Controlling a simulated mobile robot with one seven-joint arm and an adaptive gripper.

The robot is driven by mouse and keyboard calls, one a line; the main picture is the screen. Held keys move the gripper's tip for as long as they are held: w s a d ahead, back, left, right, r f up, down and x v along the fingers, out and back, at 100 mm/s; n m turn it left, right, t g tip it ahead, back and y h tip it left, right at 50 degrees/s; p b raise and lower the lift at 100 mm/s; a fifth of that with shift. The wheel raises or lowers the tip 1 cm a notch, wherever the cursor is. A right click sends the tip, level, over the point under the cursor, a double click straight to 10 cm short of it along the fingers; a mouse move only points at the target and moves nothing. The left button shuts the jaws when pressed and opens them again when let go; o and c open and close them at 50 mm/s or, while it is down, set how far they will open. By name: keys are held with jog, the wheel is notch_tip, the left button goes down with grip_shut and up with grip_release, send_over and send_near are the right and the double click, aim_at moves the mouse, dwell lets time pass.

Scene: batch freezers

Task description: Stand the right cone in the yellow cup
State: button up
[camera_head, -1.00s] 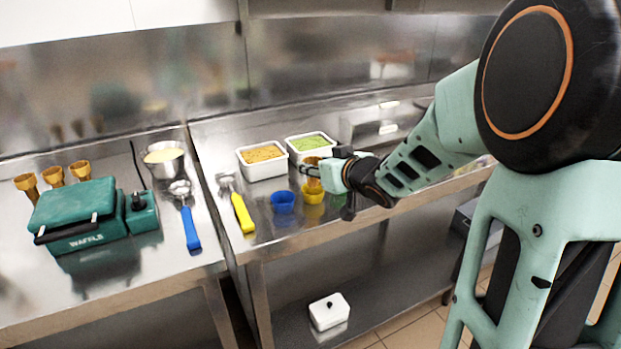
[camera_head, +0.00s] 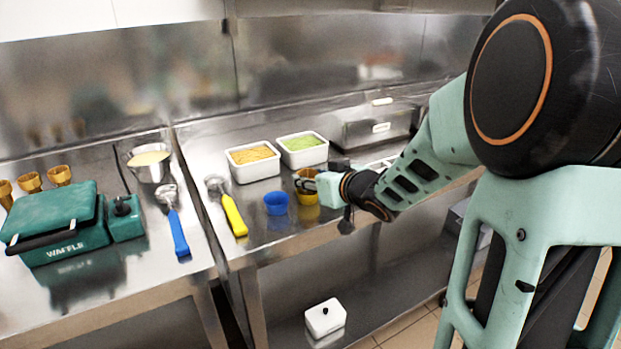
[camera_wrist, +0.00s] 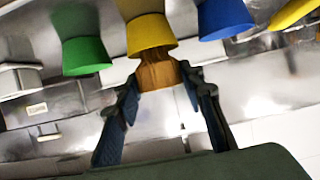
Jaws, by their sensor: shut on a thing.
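My gripper (camera_wrist: 165,82) is shut on a brown waffle cone (camera_wrist: 157,69). In the wrist view the cone is between the fingers, and its far end meets the mouth of the yellow cup (camera_wrist: 150,33). How deep it sits inside is hidden. In the head view my gripper (camera_head: 314,182) is at the yellow cup (camera_head: 307,198), with the cone (camera_head: 306,174) largely hidden by the fingers. The blue cup (camera_head: 276,203) stands just left of it. In the wrist view the green cup (camera_wrist: 84,54) is on the other side of the yellow cup.
White tubs of orange topping (camera_head: 257,176) and green topping (camera_head: 303,160) stand behind the cups. A yellow-handled scoop (camera_head: 234,215) lies left of the cups. The left table holds a waffle maker (camera_head: 60,225), a blue-handled scoop (camera_head: 178,232), a batter bowl (camera_head: 147,172) and several cone-shaped items.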

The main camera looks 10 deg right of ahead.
jog(key=shift+f, duration=0.25)
jog(key=o, duration=0.8)
jog(key=shift+c, duration=0.2)
jog(key=shift+r, duration=0.1)
jog(key=shift+r, duration=0.3)
jog(key=p+v, duration=0.4)
jog(key=v, duration=0.8)
jog(key=shift+w+r, duration=0.1)
